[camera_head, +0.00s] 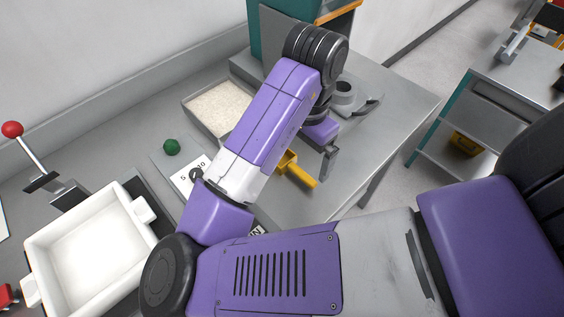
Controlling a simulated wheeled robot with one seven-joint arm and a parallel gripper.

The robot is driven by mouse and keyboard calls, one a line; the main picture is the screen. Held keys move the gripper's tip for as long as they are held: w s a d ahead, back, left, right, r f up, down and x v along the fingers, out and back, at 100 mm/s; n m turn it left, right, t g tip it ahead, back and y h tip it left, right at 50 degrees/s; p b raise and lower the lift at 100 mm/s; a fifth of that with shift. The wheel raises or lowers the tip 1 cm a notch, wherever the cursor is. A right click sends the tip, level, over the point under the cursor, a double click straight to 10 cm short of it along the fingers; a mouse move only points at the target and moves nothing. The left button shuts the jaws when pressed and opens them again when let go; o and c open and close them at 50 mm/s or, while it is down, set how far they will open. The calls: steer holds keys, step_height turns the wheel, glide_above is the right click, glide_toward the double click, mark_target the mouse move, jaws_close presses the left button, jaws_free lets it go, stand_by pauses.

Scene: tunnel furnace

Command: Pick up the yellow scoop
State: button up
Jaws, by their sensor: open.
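The yellow scoop (301,173) lies on the grey metal table, just right of my arm's forearm. Its handle points down and to the right, and its left end is partly hidden behind my arm. My gripper (328,163) is above the table, close to the scoop's upper right side. It is open and holds nothing that I can see. One finger shows clearly; the other is largely hidden.
A grey tray of pale grains (192,109) stands behind my arm. A white square dish (48,243) is at lower left. The table's right side (405,105) is clear.

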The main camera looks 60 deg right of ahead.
mark_target(302, 173)
steer(key=shift+f, duration=3.15)
steer(key=c, duration=1.2)
steer(key=shift+r, duration=0.1)
steer(key=shift+c, duration=0.2)
